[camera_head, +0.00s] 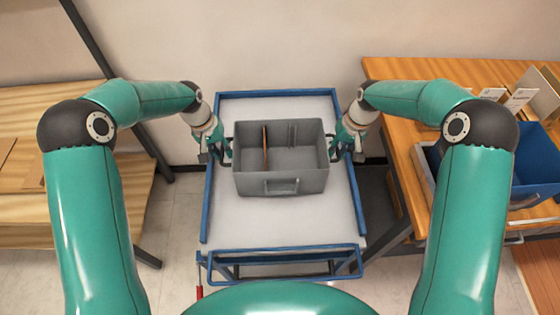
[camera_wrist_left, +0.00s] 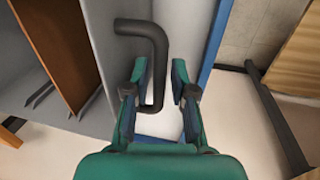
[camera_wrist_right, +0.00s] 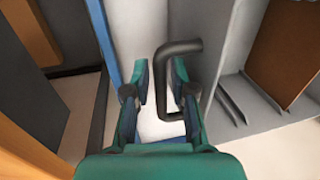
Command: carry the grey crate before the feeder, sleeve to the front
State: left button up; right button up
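The grey crate (camera_head: 310,180) sits on the white top of a blue-framed cart. It holds a thin brown divider (camera_head: 266,148), and a small grey sleeve-like frame (camera_head: 282,187) is on its near wall. My left gripper (camera_head: 224,152) is at the crate's left side, and my right gripper (camera_head: 345,150) is at its right side. In the left wrist view the dark handle (camera_wrist_left: 158,60) runs between the open left fingers (camera_wrist_left: 160,85). In the right wrist view the other handle (camera_wrist_right: 161,85) lies between the open right fingers (camera_wrist_right: 158,83). I cannot make out which thing is the feeder.
The cart (camera_head: 225,225) has bare top in front of the crate and a blue rail at its near end. A wooden table (camera_head: 400,70) on the right carries a blue bin (camera_head: 538,150) and cards. A wooden bench (camera_head: 40,100) stands left. A wall is behind.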

pick_arm(q)
grip_shut()
pick_arm(e)
grip_shut()
jog(key=shift+r, duration=0.1)
